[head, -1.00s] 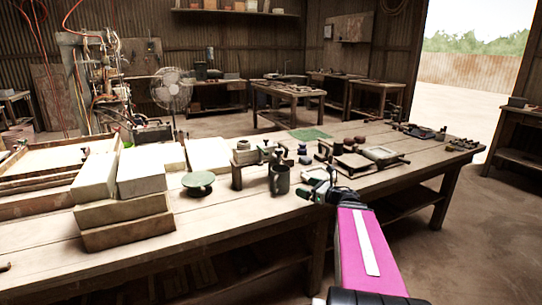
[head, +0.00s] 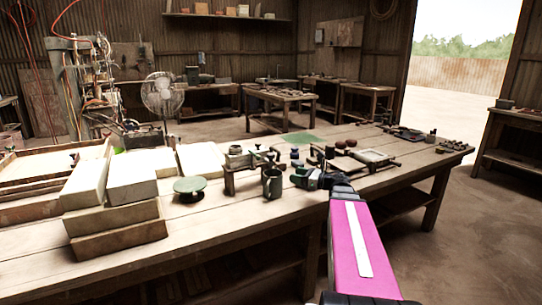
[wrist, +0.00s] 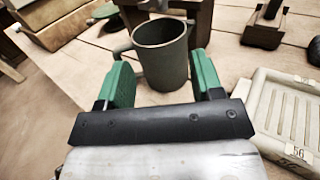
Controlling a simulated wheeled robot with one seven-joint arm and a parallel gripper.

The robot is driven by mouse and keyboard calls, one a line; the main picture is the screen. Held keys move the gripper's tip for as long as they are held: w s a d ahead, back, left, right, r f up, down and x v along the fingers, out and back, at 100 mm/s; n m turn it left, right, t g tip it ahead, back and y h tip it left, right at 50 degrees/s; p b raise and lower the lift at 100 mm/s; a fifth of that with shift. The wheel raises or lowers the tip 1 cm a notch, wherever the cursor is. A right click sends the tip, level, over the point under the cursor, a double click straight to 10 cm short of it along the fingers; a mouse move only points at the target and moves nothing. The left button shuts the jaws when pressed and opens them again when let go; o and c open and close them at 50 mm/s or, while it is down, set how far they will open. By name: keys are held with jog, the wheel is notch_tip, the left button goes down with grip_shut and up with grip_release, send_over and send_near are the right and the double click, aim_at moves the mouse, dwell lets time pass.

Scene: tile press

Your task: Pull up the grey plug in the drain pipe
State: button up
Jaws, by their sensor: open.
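My gripper (head: 298,178) is open over the near side of the long workbench. In the wrist view its two green fingers (wrist: 162,82) point toward a hollow dark grey-green mug (wrist: 160,52), which stands upright just beyond and partly between them. Nothing is held. The mug also shows in the head view (head: 271,183), to the left of the gripper. I cannot make out a grey plug or a drain pipe for certain in either view.
The long wooden workbench (head: 225,222) carries a round green disc stand (head: 190,188), stacked pale blocks (head: 118,220) and a dark frame (head: 229,180) beside the mug. A pale tray (wrist: 250,120) lies right of the gripper in the wrist view. Bare planks show along the front.

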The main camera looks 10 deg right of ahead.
jog(key=n+g+y, duration=0.1)
jog(key=n+g, duration=0.1)
send_near(271, 154)
jog(key=d+f, duration=0.1)
jog(key=shift+g, duration=0.4)
jog(key=x, duration=0.7)
jog(key=r+x, duration=0.1)
jog(key=x, duration=0.3)
jog(key=shift+w+r, duration=0.1)
jog(key=shift+w, duration=0.05)
grip_shut()
jog(key=shift+r, duration=1.05)
grip_release()
jog(key=shift+d, duration=0.1)
